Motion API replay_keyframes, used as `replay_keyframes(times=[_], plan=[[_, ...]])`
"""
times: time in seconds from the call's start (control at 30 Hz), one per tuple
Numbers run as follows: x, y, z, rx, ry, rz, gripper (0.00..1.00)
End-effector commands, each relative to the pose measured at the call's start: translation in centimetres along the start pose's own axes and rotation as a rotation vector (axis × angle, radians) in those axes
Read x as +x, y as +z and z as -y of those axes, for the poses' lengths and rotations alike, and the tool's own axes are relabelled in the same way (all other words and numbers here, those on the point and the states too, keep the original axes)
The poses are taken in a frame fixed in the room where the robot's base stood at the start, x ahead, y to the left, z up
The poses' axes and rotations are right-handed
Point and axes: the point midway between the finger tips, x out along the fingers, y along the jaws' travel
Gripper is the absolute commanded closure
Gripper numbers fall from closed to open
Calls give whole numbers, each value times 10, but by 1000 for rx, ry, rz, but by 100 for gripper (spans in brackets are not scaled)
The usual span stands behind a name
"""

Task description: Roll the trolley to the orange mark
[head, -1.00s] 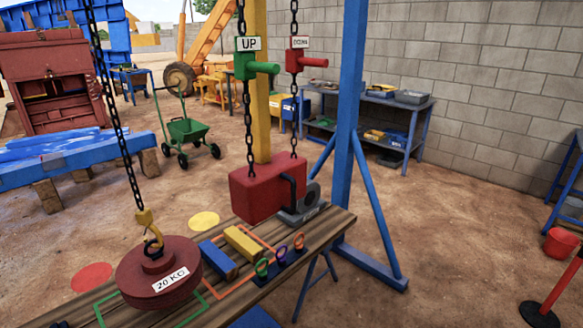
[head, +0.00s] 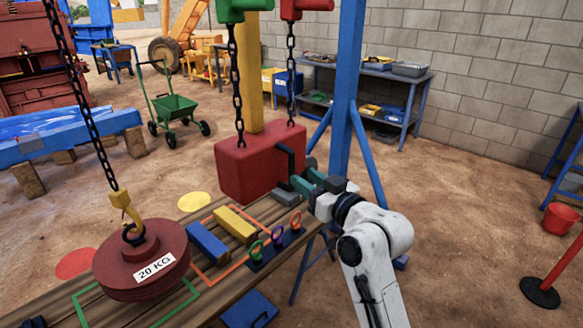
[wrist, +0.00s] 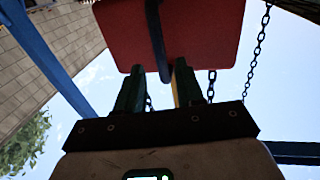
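A green wheeled trolley (head: 175,108) stands on the ground at the upper left in the head view. An orange outline (head: 215,278) is painted on the wooden bench (head: 120,316). A dark red 20 KG weight (head: 130,266) hangs by a yellow hook (head: 122,200) from a chain at left. A red block (head: 245,165) hangs on chains, with a black crank-like handle (wrist: 155,30). My gripper (head: 297,183) is beside that handle; in the wrist view its fingers (wrist: 160,75) are apart, the handle between or just beyond them. Contact cannot be told.
A blue block (head: 207,241), a yellow block (head: 235,225) and several coloured rings lie on the bench. A blue post (head: 347,90) with slanting legs stands just behind my arm. A red bucket (head: 560,219) and a red post (head: 555,270) are at right. Ground between is clear.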

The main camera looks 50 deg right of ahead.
Motion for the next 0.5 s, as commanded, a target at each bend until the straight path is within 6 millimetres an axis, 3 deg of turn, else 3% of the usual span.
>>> replay_keyframes(times=[0.2,0.5], plan=[[38,-1,0,-1,-1,2,63],[62,1,0,0,0,3,63]])
